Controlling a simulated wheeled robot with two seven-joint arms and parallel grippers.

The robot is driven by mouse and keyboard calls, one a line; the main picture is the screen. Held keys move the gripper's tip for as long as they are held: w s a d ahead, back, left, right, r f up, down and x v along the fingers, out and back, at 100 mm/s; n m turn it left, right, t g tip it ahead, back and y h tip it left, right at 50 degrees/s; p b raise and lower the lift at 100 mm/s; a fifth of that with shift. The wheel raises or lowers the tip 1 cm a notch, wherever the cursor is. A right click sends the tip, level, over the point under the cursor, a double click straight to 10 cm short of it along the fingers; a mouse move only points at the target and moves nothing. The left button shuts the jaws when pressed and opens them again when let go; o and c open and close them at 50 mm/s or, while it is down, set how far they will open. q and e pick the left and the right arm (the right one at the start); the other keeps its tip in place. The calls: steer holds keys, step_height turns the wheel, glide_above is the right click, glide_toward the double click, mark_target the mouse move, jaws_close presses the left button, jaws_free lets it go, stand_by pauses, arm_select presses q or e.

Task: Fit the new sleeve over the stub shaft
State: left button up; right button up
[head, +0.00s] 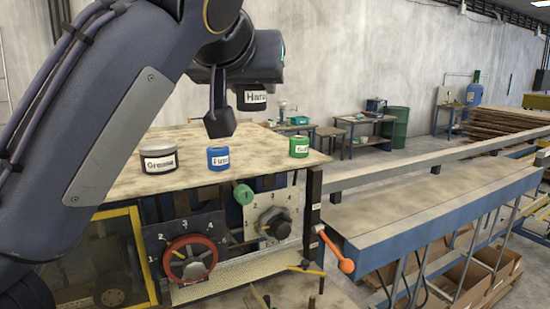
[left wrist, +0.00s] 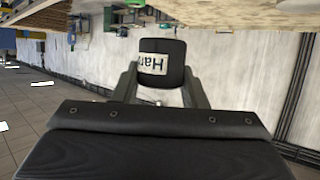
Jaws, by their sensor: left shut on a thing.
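My left gripper (head: 240,108) is shut on a dark cylindrical sleeve (head: 257,101) with a white label starting "Har". It holds the sleeve in the air above the back of the bench top. The left wrist view also shows the sleeve (left wrist: 172,80) between the two fingers (left wrist: 160,92). A blue sleeve (head: 218,158) and a green sleeve (head: 299,147) stand upright on the bench top. A green cylinder (head: 243,194) sticks out of the machine front below; I cannot tell whether it covers the stub shaft. My right gripper is out of view.
A dark tub labelled "Grease" (head: 158,160) stands on the worn bench top (head: 262,140). The machine front has a red handwheel (head: 190,259), a dark numbered knob (head: 275,222) and an orange-ended lever (head: 346,265). A long conveyor table (head: 430,205) extends right.

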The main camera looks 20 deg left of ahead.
arm_select(q)
steer(key=w+d+f+m+g+h+b, duration=0.1)
steer(key=w+d+f+m+h+b, duration=0.2)
steer(key=f, duration=0.5)
steer(key=w+d+f+m+h+b, duration=0.2)
steer(key=d+f+m+h+b, duration=0.15)
steer(key=f, duration=0.55)
steer(key=w+d+f+m+g+h+b, duration=0.1)
steer(key=w+d+f+m+h+b, duration=0.2)
steer(key=f, duration=0.5)
steer(key=m+g+h+b, duration=0.2)
steer(key=h+b, duration=0.2)
steer(key=b, duration=0.4)
glide_above(312, 297)
steer(key=f, duration=1.2)
steer(key=shift+s+d, duration=0.15)
steer(key=shift+s, duration=0.05)
steer(key=shift+w+a+f+y+b, duration=0.15)
steer(key=shift+a+f+y+b, duration=0.05)
steer(key=shift+f+y+b, duration=0.1)
steer(key=shift+f+b, duration=2.2)
steer(key=shift+f, duration=0.9)
steer(key=shift+f+b, duration=1.45)
steer(key=shift+b, duration=0.25)
steer(key=o, duration=1.1)
